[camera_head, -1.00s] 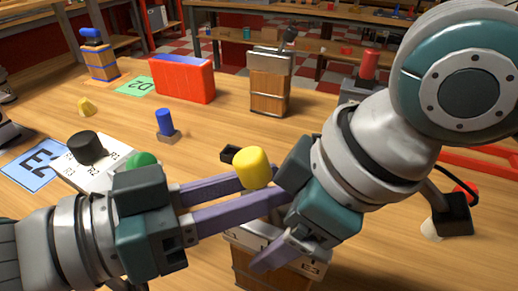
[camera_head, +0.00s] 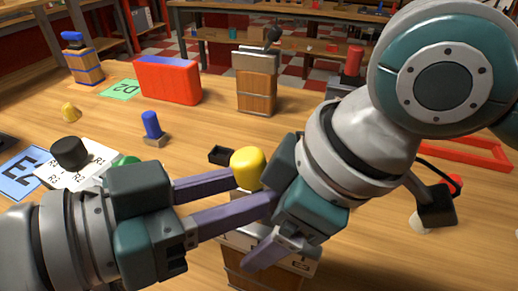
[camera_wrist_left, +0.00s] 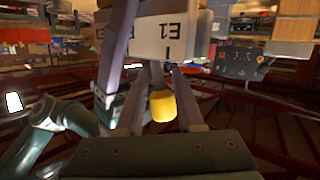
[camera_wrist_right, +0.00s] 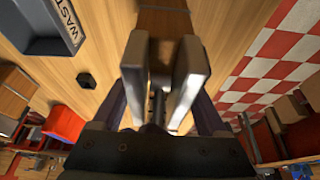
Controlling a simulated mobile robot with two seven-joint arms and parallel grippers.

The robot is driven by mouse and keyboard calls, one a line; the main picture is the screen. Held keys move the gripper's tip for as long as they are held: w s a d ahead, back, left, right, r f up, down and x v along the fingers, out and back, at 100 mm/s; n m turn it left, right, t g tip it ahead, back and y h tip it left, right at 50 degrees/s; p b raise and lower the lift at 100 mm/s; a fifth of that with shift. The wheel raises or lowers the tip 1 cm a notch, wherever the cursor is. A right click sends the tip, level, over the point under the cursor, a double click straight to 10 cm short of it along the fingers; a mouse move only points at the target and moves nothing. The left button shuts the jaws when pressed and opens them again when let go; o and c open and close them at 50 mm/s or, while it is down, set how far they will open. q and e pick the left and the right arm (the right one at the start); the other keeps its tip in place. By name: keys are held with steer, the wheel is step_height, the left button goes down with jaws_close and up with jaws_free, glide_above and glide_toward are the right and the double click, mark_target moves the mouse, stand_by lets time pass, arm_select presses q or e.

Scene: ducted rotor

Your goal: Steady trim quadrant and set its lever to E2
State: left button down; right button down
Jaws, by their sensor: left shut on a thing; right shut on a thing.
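The trim quadrant (camera_head: 233,257), a wooden body with a pale metal head, stands at the bottom centre of the head view, partly hidden by my grippers. Its face marked E1 (camera_wrist_left: 180,33) shows in the left wrist view. The lever's yellow knob (camera_head: 248,167) sticks up between the grippers; it also shows in the left wrist view (camera_wrist_left: 163,106). My left gripper (camera_head: 262,190) reaches in from the left, its fingers about the lever by the knob. My right gripper (camera_head: 268,222) is shut on the quadrant head, whose grey plates (camera_wrist_right: 190,68) lie between its fingers.
A white panel (camera_head: 95,165) with a black knob (camera_head: 69,152) lies left, beside a blue E2 card (camera_head: 18,178). A red frame (camera_head: 470,150) is at right.

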arm_select(q)
steer(key=shift+s+d+r, duration=0.15)
steer(key=shift+s+d, duration=0.2)
steer(key=shift+d, duration=0.1)
steer(key=c, duration=0.8)
jaws_free()
steer(key=f+v, duration=0.1)
steer(key=v, duration=1.3)
steer(key=shift+w+a, duration=0.3)
